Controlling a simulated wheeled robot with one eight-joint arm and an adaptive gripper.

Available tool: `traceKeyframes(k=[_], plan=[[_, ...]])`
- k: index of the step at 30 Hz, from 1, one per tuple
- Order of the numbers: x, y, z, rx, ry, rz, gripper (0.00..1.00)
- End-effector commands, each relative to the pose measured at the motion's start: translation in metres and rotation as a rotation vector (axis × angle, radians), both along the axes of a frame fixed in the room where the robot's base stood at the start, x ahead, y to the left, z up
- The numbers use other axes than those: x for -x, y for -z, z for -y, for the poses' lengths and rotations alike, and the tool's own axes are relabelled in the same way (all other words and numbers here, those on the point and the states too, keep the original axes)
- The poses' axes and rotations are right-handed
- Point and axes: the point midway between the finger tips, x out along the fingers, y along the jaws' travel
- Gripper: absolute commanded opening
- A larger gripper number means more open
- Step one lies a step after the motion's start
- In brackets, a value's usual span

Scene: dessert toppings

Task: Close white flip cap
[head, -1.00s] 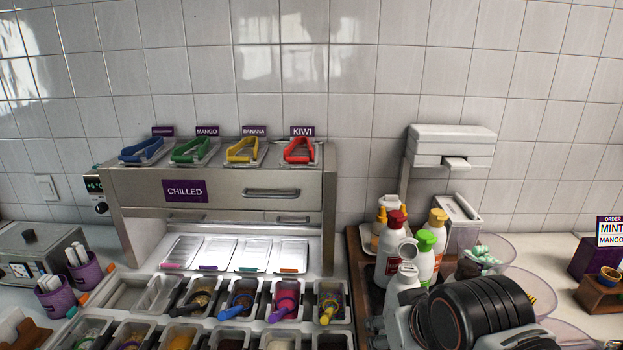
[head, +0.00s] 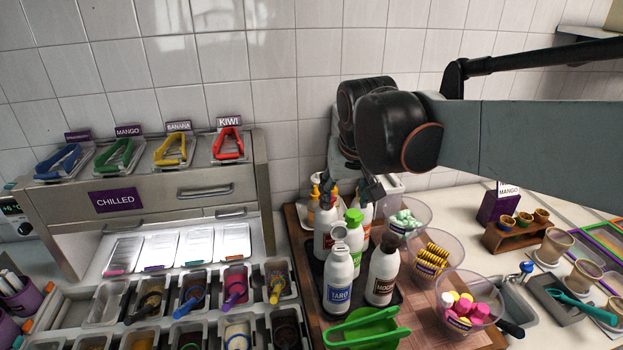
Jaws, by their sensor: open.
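The white flip cap (head: 339,233) sits on the white TARO bottle (head: 338,282), which stands upright at the front of a group of bottles in the head view. Its round lid appears raised above the cap, so it looks open; the hinge is too small to make out. My gripper (head: 370,188) hangs above and behind this bottle, reaching in from the right. It is open and apart from the cap. Its fingers are small and partly hidden by the black wrist.
Other bottles crowd around, including a brown-capped MOCHA bottle (head: 382,272) and a green-capped one (head: 354,217). Green tongs (head: 365,335) lie in front. Clear topping bowls (head: 437,253) stand to the right, and the chilled unit (head: 170,190) to the left.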

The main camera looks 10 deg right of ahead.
Motion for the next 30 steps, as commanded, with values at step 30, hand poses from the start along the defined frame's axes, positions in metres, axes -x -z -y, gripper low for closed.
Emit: traceKeyframes(k=[30], plan=[[-0.058,0.122,0.006,0.000,0.006,-0.007,0.55]])
